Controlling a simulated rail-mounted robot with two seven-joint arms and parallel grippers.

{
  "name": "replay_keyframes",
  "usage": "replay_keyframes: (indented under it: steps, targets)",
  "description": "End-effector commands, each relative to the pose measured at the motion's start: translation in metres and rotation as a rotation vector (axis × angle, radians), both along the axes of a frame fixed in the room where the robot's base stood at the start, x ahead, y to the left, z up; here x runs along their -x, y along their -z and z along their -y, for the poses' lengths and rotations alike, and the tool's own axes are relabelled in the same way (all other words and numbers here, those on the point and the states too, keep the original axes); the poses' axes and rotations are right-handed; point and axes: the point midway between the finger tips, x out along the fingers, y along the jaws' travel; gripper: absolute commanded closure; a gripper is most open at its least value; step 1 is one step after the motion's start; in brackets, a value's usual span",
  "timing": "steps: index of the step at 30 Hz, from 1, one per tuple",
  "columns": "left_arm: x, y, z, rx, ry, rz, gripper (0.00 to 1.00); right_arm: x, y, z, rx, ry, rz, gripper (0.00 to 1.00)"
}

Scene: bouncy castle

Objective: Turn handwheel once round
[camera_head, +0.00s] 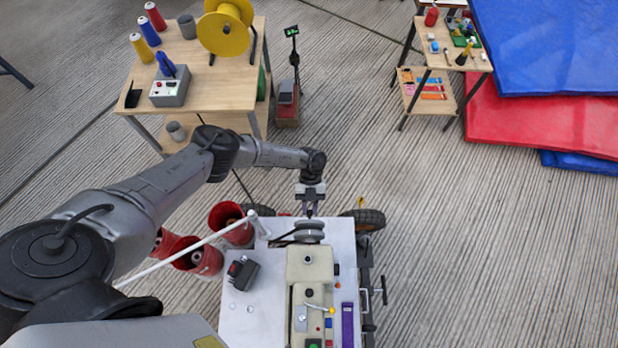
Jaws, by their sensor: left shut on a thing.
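The handwheel (309,234) is a grey grooved disc at the far end of a cream sewing machine (311,266). The machine sits on a white cart top (237,318). My left arm reaches in from the left, and its gripper (310,212) points down at the wheel's far edge. Its fingers are shut on the handwheel; the exact contact is small and hard to make out. My right gripper is not in view.
Red buckets (232,224) and a white rod (190,248) are left of the cart. A dark box (242,272) sits on the cart top. A wooden table (207,62) with spools stands behind left. Blue and red mats (545,118) lie far right.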

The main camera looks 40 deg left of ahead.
Motion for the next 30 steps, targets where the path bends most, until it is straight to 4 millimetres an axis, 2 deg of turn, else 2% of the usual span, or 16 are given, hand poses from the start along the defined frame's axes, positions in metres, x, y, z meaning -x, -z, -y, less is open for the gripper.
replay_keyframes:
  steps: [9,10,17,25,30]
  targets:
    - [0.0,0.001,0.0,-0.003,-0.001,0.0,1.0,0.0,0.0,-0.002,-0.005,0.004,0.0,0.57]
    - [0.001,0.001,-0.001,-0.003,-0.001,0.0,0.75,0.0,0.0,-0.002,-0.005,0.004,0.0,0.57]
    - [0.0,0.001,0.0,-0.001,-0.001,0.0,0.53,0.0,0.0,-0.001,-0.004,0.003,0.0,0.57]
    - [-0.001,0.0,-0.001,-0.001,0.0,0.001,0.52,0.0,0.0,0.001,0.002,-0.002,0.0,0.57]
    - [-0.01,-0.012,-0.008,-0.001,-0.001,0.002,0.52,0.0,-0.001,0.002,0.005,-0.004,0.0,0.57]
